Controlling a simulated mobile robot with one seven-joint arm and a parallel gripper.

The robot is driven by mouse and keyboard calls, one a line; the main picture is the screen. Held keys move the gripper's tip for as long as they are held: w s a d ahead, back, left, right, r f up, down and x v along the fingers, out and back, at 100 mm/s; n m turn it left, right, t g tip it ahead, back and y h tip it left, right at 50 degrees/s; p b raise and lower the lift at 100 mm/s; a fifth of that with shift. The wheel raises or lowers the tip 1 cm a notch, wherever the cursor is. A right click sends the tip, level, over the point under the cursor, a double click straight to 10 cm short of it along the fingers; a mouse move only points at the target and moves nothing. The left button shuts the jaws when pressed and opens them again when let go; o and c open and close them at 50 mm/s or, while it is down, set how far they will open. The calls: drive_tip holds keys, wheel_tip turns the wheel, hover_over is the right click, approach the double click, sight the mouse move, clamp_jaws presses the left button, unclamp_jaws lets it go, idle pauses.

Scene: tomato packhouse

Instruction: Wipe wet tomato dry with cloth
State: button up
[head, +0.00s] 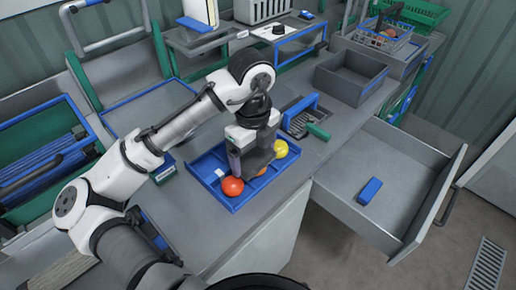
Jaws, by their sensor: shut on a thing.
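A blue tray (203,170) lies on the grey worktop. In it a red tomato (232,186) sits at the near side, an orange tomato (262,171) shows partly behind my gripper, and a yellow tomato (280,149) sits at the right. My gripper (246,168) points down over the tray, close to the red and orange tomatoes. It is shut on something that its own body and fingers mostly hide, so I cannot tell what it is. A small white patch (219,172) shows in the tray's left part. I cannot make out a cloth or which tomato is wet.
An open grey drawer (339,195) juts out at the right with a small blue block (370,190) inside. A blue-framed rack with a green-handled tool (317,131) lies behind the tray. A grey bin (350,77) stands at the back right. Bare worktop shows left of the tray.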

drive_tip(key=shift+s+a, duration=0.35)
drive_tip(key=shift+r, duration=0.1)
wheel_tip(320, 180, up, 6)
drive_tip(key=p, duration=0.5)
drive_tip(key=shift+p, duration=0.4)
drive_tip(key=shift+f, duration=0.25)
drive_tip(key=shift+w+d+f+b, duration=0.25)
drive_tip(key=shift+f+b, duration=0.4)
drive_tip(key=shift+f, duration=0.2)
drive_tip(key=shift+w+d+f+b, duration=0.3)
drive_tip(key=shift+f+b, duration=0.3)
drive_tip(key=shift+f, duration=0.25)
drive_tip(key=shift+w+d+f+b, duration=0.25)
drive_tip(key=shift+f+b, duration=0.4)
drive_tip(key=shift+f, duration=0.2)
drive_tip(key=shift+a+f, duration=0.1)
drive_tip(key=shift+f, duration=0.3)
drive_tip(key=shift+s+a, duration=0.1)
drive_tip(key=shift+s+a, duration=0.65)
drive_tip(key=shift+s, duration=0.1)
